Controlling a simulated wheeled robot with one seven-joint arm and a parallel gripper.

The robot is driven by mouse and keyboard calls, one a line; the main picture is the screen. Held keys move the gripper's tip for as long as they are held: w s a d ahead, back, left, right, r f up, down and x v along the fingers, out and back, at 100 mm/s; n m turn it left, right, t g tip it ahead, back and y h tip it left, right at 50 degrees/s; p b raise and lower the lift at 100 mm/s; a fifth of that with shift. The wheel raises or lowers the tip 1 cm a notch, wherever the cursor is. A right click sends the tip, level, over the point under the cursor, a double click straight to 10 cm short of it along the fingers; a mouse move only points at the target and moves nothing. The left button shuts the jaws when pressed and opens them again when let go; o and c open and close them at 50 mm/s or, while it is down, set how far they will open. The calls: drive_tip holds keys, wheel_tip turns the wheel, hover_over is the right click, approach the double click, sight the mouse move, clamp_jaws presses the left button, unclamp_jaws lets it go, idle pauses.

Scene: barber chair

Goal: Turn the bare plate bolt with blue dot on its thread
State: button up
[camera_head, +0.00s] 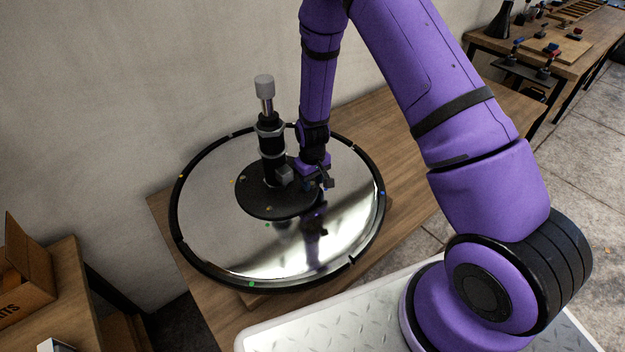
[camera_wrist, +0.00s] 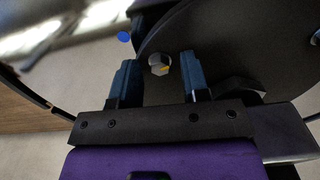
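A silver hex bolt head (camera_wrist: 159,64) with a yellowish patch sits near the edge of the dark round plate (camera_wrist: 225,45) in the wrist view. A blue dot (camera_wrist: 124,37) lies just outside the plate edge, beside this bolt. My gripper (camera_wrist: 160,66) is open, with one finger on each side of the bolt head and gaps showing on both sides. In the head view the plate (camera_head: 265,208) lies at the middle of the mirror-like disc. My gripper (camera_head: 325,184) is at the plate's right edge there and hides this bolt. The thread cannot be seen.
A black post (camera_head: 271,150) with a grey top rises from the plate, close left of my gripper. The shiny disc (camera_head: 225,255) has a black rim and rests on a wooden table (camera_head: 410,200). Another bolt (camera_wrist: 315,39) shows at the wrist view's right edge.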

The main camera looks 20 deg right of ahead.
sight(313, 183)
clamp_jaws()
drive_tip(key=shift+m, duration=1.6)
drive_tip(key=shift+o, duration=0.8)
unclamp_jaws()
drive_tip(key=shift+r, duration=0.1)
wheel_tip(313, 183, up, 11)
drive_tip(key=shift+f, duration=0.2)
